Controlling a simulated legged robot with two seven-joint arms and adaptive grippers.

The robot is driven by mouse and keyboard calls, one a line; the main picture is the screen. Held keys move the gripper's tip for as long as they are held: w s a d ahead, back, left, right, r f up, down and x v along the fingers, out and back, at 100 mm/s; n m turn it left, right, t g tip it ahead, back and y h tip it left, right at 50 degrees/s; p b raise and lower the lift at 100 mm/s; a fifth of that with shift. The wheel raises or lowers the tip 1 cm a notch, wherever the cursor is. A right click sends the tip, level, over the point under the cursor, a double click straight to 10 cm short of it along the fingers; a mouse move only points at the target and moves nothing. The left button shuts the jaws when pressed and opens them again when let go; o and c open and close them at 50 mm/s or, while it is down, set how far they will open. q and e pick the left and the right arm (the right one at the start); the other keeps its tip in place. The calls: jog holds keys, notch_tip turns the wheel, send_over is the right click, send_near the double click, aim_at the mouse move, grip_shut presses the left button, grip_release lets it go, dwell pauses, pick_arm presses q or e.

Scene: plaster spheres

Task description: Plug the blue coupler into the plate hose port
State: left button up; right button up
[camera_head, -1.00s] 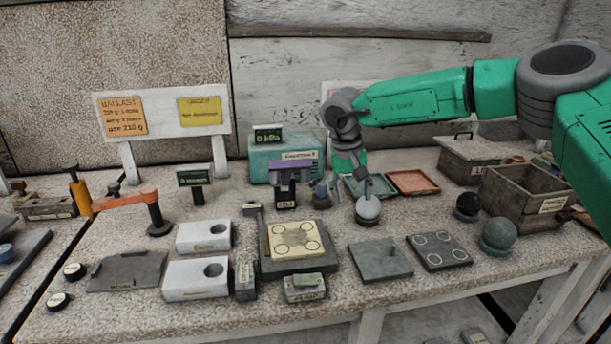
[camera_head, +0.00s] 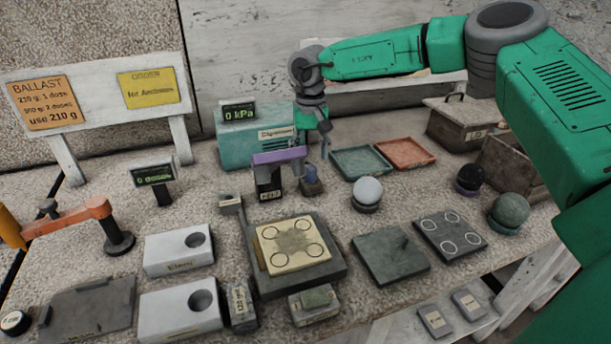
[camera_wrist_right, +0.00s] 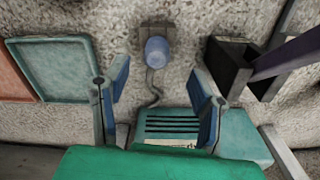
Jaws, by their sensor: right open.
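The blue coupler (camera_head: 311,180) sits in a small dark holder behind the cream plate. In the right wrist view the coupler (camera_wrist_right: 156,51) is near top centre, with a dark hose running from it toward the teal pump box (camera_wrist_right: 180,125). My right gripper (camera_head: 325,150) is open and empty, pointing down above and just behind the coupler. In the wrist view its blue-padded fingers (camera_wrist_right: 160,92) are spread, with the coupler beyond the gap. A cream plate with four rings (camera_head: 285,257) lies on a dark base. I cannot make out its hose port. My left gripper is not in view.
The pump box (camera_head: 240,146) reads 0 kPa. A purple-topped black stand (camera_head: 268,180) is close left of the coupler. A pale sphere (camera_head: 368,189) stands at its right, with green (camera_head: 360,161) and orange (camera_head: 405,153) trays behind. A dark ringed plate (camera_head: 449,236) lies further right.

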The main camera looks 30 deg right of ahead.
aim_at(313, 166)
jog(key=d+f, duration=0.2)
jog(key=f, duration=0.1)
jog(key=shift+f, duration=0.15)
jog(key=a+f, duration=0.2)
jog(key=f, duration=0.1)
jog(key=shift+a, duration=0.15)
jog(key=shift+r, duration=0.1)
jog(key=shift+c, duration=1.1)
jog(key=shift+d, duration=0.2)
jog(key=c, duration=0.7)
jog(key=shift+d, duration=0.25)
grip_shut()
jog(key=shift+s+d+f, duration=0.1)
jog(key=shift+d+f, duration=0.1)
jog(key=shift+d, duration=0.05)
jog(key=shift+a, duration=0.1)
